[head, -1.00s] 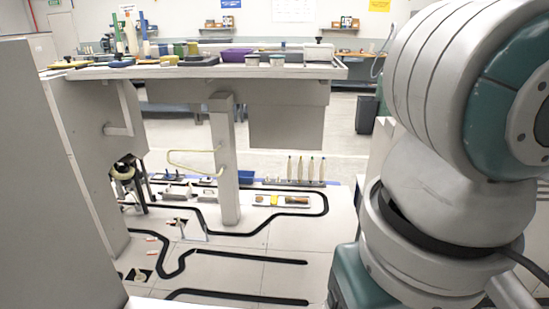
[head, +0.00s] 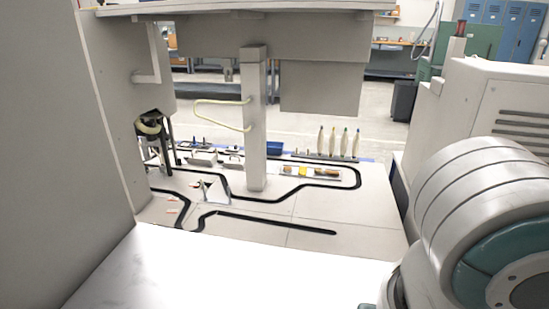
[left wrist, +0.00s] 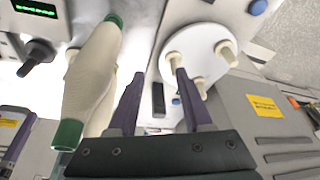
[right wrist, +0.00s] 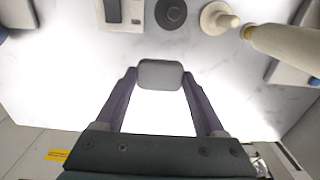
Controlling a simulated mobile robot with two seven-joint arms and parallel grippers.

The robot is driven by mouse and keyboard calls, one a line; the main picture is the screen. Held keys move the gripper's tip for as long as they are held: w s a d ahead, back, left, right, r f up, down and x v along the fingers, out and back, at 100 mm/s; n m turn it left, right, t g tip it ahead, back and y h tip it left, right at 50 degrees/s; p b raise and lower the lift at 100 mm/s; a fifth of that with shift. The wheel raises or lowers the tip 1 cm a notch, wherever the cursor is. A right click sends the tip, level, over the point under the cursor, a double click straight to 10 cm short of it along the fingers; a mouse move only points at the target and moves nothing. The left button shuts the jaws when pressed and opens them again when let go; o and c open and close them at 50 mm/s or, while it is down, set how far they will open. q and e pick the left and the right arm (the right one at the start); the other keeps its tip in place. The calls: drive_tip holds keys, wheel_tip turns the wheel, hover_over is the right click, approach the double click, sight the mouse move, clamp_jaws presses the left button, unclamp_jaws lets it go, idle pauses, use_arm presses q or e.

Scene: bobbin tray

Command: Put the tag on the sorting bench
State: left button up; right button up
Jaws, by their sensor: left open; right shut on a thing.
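My right gripper (right wrist: 161,75) is shut on a small grey rounded plate, which looks like the tag (right wrist: 160,75). It holds the tag between its fingertips, over a white marbled surface (right wrist: 80,75) in the right wrist view. I cannot tell whether the tag touches that surface. My left gripper (left wrist: 160,78) is open, with nothing between its fingers. A white marbled top (head: 230,270) fills the front of the head view; I cannot tell for sure that it is the sorting bench. Neither gripper shows in the head view.
A cream bobbin with green ends (left wrist: 92,85) and a white disc with pegs (left wrist: 196,52) are near my left gripper. A black round piece (right wrist: 171,13) and a cream bobbin (right wrist: 285,42) lie beyond the tag. A grey cabinet (head: 510,110) stands at right.

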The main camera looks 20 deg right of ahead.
wheel_tip(320, 180, down, 8)
drive_tip(key=shift+f+b, duration=0.25)
drive_tip(key=shift+b, duration=0.85)
wheel_tip(320, 180, down, 3)
drive_tip(key=shift+f+b, duration=0.2)
drive_tip(key=shift+b, duration=0.45)
drive_tip(key=shift+f, duration=0.1)
drive_tip(key=shift+f, duration=0.15)
drive_tip(key=o, duration=1.3)
